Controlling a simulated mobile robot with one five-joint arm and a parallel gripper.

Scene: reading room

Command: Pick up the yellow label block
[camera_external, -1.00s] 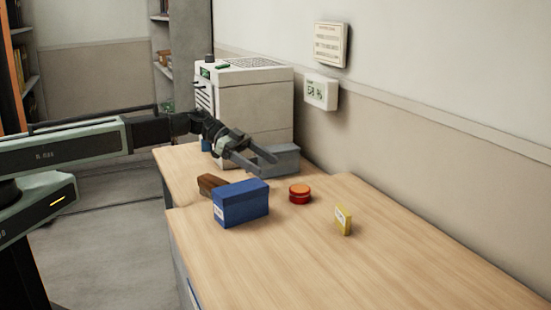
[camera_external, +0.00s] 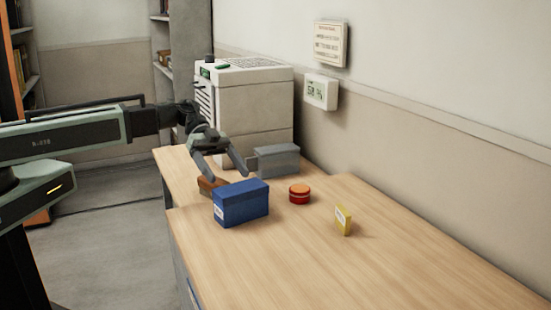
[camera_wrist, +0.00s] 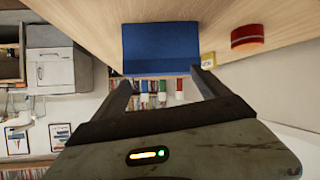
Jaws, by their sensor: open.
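The small yellow label block (camera_external: 343,220) stands upright on the wooden table, right of the red tin, with a pale label on one face. In the wrist view the yellow block (camera_wrist: 207,60) shows small beside the right fingertip, partly cut off by that finger. My gripper (camera_external: 228,174) is open and empty, above and behind the blue box, well to the left of the yellow block. In the wrist view my gripper (camera_wrist: 160,80) has its fingers spread on either side below the blue box.
A brown block (camera_external: 210,186) and a grey box (camera_external: 277,159) are behind. The front right of the table (camera_external: 420,265) is clear.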

